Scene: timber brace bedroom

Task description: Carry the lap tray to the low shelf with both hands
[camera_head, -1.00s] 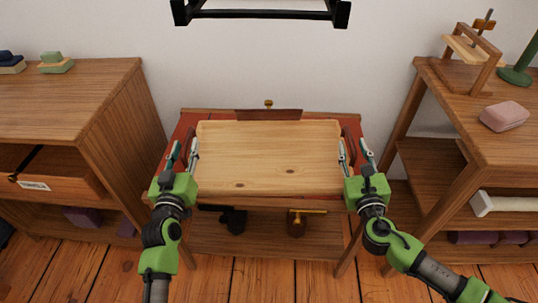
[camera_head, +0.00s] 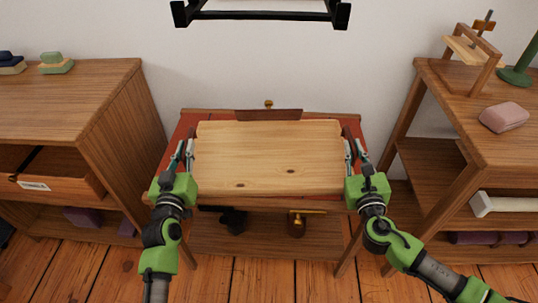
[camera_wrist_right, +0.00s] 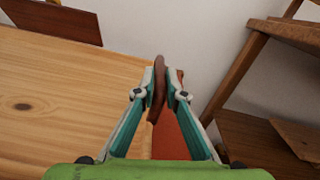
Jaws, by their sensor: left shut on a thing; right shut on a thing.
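The lap tray (camera_head: 268,158) is a pale wooden board with knots and dark handles at its short sides. It is at or just above the red-topped table (camera_head: 184,128); I cannot tell if they touch. My left gripper (camera_head: 183,152) is shut on the tray's left handle. My right gripper (camera_head: 355,152) is shut on the right handle. In the right wrist view, my right gripper's fingers (camera_wrist_right: 161,97) pinch the brown handle (camera_wrist_right: 158,80) beside the tray's pale surface (camera_wrist_right: 60,100). The left handle is mostly hidden by fingers.
A wooden cabinet (camera_head: 65,95) with a drawer stands left. A wooden shelf unit (camera_head: 470,130) stands right, with a pink block (camera_head: 504,117) on top. A lower shelf (camera_head: 265,243) under the table holds black and brass items. A brown upright board (camera_head: 268,115) stands behind the tray.

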